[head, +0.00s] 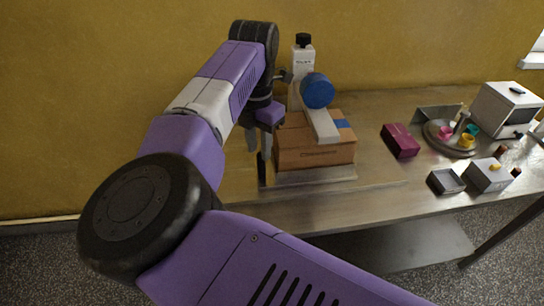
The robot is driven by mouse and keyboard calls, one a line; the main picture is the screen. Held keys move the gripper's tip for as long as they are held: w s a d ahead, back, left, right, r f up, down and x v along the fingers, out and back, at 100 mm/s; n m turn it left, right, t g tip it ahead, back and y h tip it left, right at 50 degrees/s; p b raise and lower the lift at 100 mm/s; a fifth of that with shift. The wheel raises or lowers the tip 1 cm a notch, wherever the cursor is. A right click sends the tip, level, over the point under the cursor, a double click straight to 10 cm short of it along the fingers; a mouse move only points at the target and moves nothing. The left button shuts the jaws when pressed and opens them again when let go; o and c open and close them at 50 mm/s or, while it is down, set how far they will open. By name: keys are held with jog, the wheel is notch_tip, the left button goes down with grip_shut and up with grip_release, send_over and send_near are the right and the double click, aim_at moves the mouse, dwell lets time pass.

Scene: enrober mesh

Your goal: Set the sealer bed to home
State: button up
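The sealer stands on the metal table, with a white column (296,62), a blue roll (318,90) and a pale arm (322,124) reaching over a brown cardboard box (300,158). The grey sealer bed (318,174) shows as a thin plate under the box's front edge. My gripper (256,150) points down at the box's left side, close to the bed's left end. I cannot tell whether it touches anything. Its fingers are small and partly hidden by my arm, so their opening is unclear. A dark upright piece (262,170) stands by the bed's left end.
The front strip of the metal table (375,197) is clear. A yellow wall (400,45) stands behind.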

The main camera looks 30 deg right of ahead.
aim_at(261, 167)
jog(key=shift+d+f, duration=0.1)
jog(key=shift+d, duration=0.05)
jog(key=shift+f, duration=0.25)
jog(key=shift+d+f+p, duration=0.1)
jog(key=shift+f+p, duration=0.55)
jog(key=shift+f, duration=2.9)
grip_shut()
jog(key=shift+w, duration=0.1)
